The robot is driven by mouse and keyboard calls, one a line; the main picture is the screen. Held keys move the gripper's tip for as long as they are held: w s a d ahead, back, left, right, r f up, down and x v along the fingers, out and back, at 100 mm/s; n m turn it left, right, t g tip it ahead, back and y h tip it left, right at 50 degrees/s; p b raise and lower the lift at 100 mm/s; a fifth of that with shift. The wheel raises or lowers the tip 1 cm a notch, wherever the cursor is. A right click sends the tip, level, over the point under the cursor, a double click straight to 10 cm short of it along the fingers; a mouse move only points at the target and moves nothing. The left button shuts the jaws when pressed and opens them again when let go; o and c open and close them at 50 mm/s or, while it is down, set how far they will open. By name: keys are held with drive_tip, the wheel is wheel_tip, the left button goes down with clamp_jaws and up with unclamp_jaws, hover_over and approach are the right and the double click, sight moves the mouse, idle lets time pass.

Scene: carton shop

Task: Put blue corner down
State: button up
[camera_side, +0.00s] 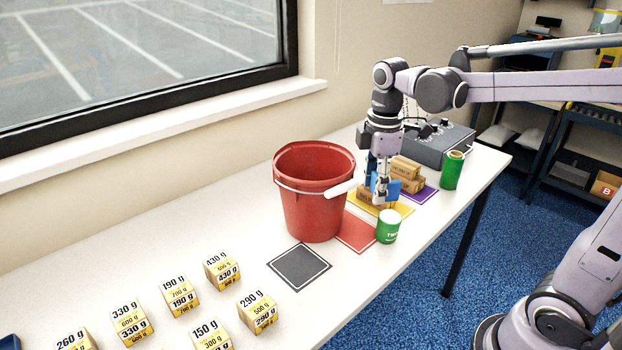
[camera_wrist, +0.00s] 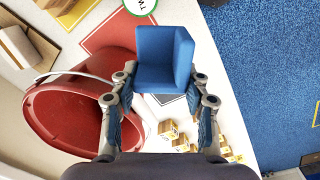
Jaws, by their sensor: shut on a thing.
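The blue corner (camera_side: 393,190) is an angled blue piece held in my gripper (camera_side: 381,191). In the side view it is in front of or just above a brown carton on the yellow mat (camera_side: 401,209); I cannot tell whether they touch. In the wrist view the blue corner (camera_wrist: 160,62) fills the space between the two fingers of my gripper (camera_wrist: 163,82). Its two faces meet at an upright edge.
A red bucket (camera_side: 312,205) with a white-gripped handle stands left of my gripper. A green-and-white can (camera_side: 388,226) and a green can (camera_side: 452,170) stand near the front edge. Several weight-marked cartons sit at left. The black mat (camera_side: 299,266) is bare.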

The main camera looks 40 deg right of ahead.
drive_tip(key=w+a+r+m, duration=0.2)
drive_tip(key=w+r+m, duration=0.35)
drive_tip(key=w, duration=0.35)
drive_tip(key=w+a+f+m, duration=0.2)
drive_tip(key=w+f+m, duration=0.3)
drive_tip(key=w, duration=0.2)
drive_tip(key=shift+w+a+f+m, duration=0.15)
drive_tip(key=shift+w+f+m, duration=0.15)
drive_tip(key=shift+f+m, duration=0.05)
